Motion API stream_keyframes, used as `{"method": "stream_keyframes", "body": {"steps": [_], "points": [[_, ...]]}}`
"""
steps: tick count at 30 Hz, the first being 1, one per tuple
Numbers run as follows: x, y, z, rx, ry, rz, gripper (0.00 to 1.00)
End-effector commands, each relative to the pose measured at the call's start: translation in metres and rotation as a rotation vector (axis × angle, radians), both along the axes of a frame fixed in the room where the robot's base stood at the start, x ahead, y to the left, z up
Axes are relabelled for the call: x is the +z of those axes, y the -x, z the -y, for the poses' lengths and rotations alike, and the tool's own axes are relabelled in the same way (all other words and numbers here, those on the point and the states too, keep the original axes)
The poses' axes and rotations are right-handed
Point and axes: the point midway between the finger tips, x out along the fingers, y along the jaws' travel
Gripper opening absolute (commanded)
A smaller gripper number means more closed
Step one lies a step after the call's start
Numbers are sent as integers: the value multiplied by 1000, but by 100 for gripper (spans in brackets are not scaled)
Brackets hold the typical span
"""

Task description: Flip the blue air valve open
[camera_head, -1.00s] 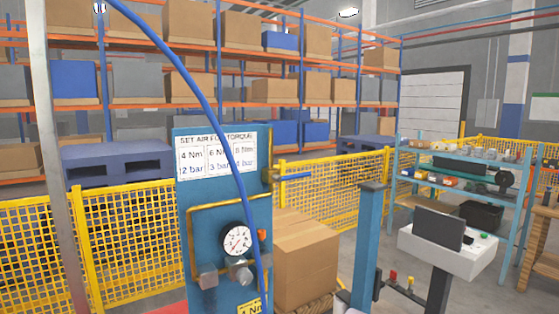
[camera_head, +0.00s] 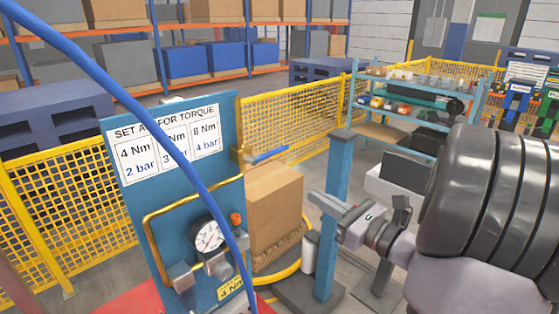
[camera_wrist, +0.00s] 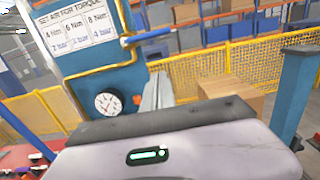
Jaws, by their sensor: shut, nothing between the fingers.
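The blue air valve handle (camera_head: 270,155) is a thin lever on a brass fitting (camera_head: 238,157) at the right edge of the blue panel (camera_head: 150,205). It points right and slightly upward, out from the panel. In the wrist view the blue handle (camera_wrist: 150,37) lies nearly level, above the fingers. My gripper (camera_head: 322,203) is shut and empty, in from the right, lower than the handle and apart from it in the head view. In the wrist view my gripper (camera_wrist: 157,88) has its fingers together, pointing toward the panel's right edge.
A blue hose (camera_head: 150,122) crosses in front of the panel. The panel carries a round gauge (camera_head: 208,236) and yellow piping. A cardboard box (camera_head: 274,210) stands below the handle, and a blue post (camera_head: 334,220) is close behind my gripper. Yellow mesh fencing (camera_head: 300,120) runs behind.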

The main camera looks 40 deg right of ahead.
Motion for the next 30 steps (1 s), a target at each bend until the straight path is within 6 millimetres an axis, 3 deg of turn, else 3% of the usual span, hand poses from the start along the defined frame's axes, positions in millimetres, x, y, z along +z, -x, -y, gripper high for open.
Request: {"method": "stream_keyframes", "body": {"steps": [5, 18, 24, 30], "points": [[0, -9, -2, 5, 3, -2, 0], [5, -99, -16, 7, 2, -2, 0], [36, -106, -16, 3, 4, 0, 0], [45, -107, -16, 3, 2, -2, 0]]}}
